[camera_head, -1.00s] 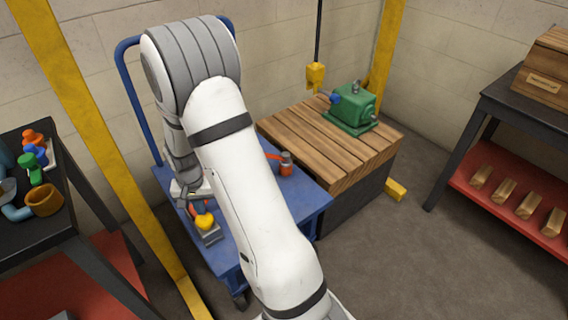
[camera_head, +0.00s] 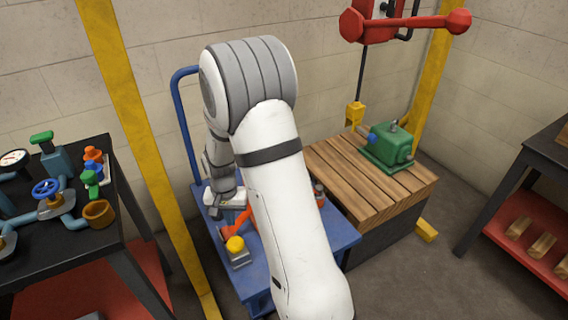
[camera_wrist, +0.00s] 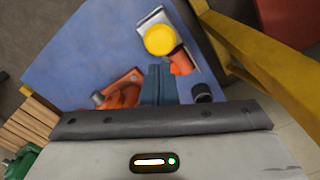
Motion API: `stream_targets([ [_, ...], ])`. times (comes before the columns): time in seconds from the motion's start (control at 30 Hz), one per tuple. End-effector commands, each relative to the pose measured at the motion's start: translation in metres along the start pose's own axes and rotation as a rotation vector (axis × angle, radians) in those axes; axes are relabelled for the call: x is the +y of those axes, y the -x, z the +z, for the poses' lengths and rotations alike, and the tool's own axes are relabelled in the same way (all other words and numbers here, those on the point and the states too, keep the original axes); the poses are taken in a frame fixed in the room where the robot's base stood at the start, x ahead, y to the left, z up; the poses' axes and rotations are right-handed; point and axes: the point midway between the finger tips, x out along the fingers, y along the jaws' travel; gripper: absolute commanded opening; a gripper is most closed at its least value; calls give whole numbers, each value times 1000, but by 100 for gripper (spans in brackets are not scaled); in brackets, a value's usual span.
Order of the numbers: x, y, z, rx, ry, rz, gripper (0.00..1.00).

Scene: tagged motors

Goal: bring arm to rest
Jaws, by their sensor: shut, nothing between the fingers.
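My arm (camera_head: 275,180) is raised and bent, reaching over the blue cart (camera_head: 340,237). My gripper (camera_wrist: 160,70) is shut with nothing between its fingers, pointing down over the cart deck in the wrist view. In the head view the wrist end is partly hidden behind my forearm, and the fingertips cannot be made out. A yellow-topped metal block (camera_head: 237,250) and orange tool-like parts lie on the deck close to the fingers. The yellow top (camera_wrist: 160,40) and an orange part (camera_wrist: 122,92) also show in the wrist view; I cannot tell whether the fingers touch anything.
A black bench (camera_head: 85,238) with pipe fittings and valves stands left, beside a yellow post (camera_head: 142,135). A wooden crate (camera_head: 410,208) bears a green motor (camera_head: 388,148). A red hoist (camera_head: 405,25) hangs above. A black-and-red shelf (camera_head: 515,205) stands right; open floor lies before it.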

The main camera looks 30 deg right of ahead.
Motion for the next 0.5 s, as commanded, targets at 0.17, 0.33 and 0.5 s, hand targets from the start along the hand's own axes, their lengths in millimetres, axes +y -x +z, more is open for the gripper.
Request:
stream_targets([
  [0.17, 0, 2, 0, 1, 1, -1, 0],
  [0.33, 4, 49, 9, 21, 39, -11, 0],
  [0.5, 18, 144, 36, 62, 135, -29, 0],
])
